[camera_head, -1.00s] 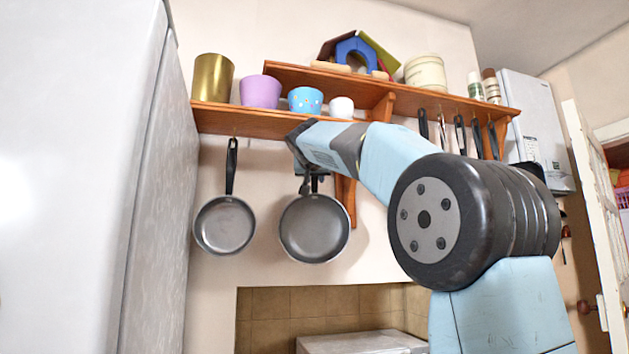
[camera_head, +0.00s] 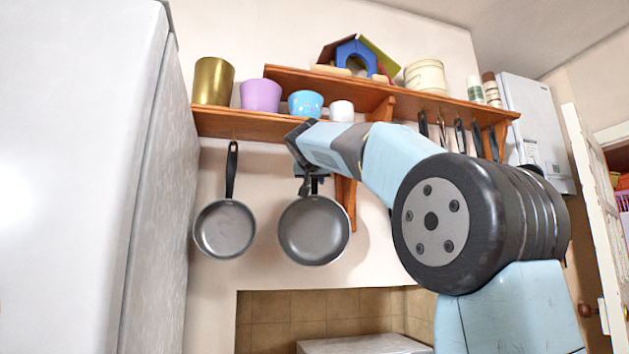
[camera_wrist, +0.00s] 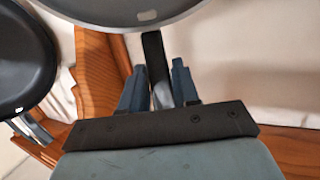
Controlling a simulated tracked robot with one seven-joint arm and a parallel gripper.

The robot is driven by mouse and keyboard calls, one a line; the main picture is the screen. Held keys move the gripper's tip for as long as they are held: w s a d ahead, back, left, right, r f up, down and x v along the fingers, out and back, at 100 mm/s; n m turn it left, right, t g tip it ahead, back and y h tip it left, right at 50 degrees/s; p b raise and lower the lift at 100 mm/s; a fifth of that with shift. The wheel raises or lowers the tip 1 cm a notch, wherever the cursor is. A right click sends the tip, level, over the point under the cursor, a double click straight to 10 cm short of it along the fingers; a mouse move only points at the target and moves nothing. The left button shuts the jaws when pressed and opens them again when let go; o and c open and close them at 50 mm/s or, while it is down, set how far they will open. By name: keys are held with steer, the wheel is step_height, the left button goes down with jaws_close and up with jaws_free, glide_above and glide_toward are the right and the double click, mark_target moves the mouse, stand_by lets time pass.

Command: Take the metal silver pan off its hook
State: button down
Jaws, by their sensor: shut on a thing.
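A silver-grey metal pan (camera_head: 314,231) hangs below the shelf with its dark handle pointing up. My gripper (camera_head: 312,180) is at that handle, just above the pan's rim. In the wrist view the two blue fingers of my gripper (camera_wrist: 158,72) are on either side of the handle (camera_wrist: 154,52), shut on it, and part of the pan's body (camera_wrist: 120,14) fills the top edge. The upper end of the handle and its hook are hidden by my arm in the head view, so I cannot tell whether it is still hooked.
A second pan (camera_head: 224,229) hangs close on the left. The wooden shelf (camera_head: 240,124) above holds pots and cups. Its bracket (camera_head: 347,200) is just right of the held pan. A tall white cabinet (camera_head: 80,180) stands at far left. Dark-handled utensils (camera_head: 460,136) hang at right.

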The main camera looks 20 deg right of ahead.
steer(key=shift+v, duration=0.9)
steer(key=shift+d+f, duration=0.1)
steer(key=shift+f, duration=0.05)
